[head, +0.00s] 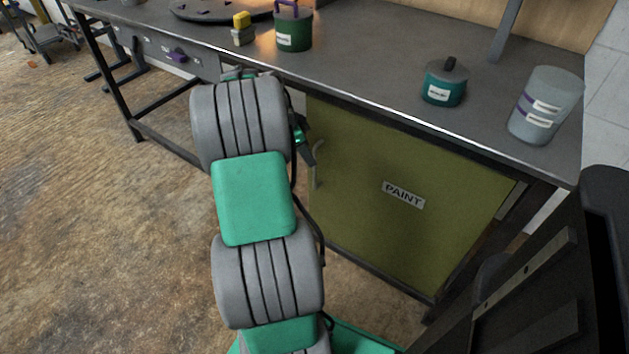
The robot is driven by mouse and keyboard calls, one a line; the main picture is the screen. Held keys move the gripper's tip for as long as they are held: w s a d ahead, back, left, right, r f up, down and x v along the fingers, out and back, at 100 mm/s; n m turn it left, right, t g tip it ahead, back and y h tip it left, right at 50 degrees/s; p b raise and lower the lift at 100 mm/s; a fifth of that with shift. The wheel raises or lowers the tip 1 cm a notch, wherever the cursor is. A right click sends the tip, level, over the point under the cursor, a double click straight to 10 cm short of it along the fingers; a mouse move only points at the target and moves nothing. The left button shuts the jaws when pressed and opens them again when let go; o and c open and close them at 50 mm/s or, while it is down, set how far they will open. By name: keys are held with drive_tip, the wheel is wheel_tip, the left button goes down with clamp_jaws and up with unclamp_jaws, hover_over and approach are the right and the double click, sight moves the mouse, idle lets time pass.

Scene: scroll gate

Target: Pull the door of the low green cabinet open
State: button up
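The low green cabinet stands under the dark workbench. Its olive-green door (390,205) carries a PAINT label (403,195) and looks closed. A grey upright handle (318,165) sits at the door's left edge. My grey and green arm reaches up the middle of the view, left of the door. A dark part of my gripper (306,148) shows just left of and very close to the handle. Most of the gripper is hidden behind my arm. I cannot tell whether it touches the handle or how its fingers stand.
On the bench top (375,65) stand a green pot with a purple handle (293,30), a teal lidded pot (444,86), a grey canister (545,105) and a small yellow-topped block (242,28). A dark structure (540,275) fills the lower right.

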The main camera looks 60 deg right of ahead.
drive_tip(key=b+x, duration=0.1)
drive_tip(key=x, duration=0.6)
drive_tip(key=shift+w, duration=0.1)
drive_tip(key=shift+a, duration=0.1)
clamp_jaws()
idle(1.0)
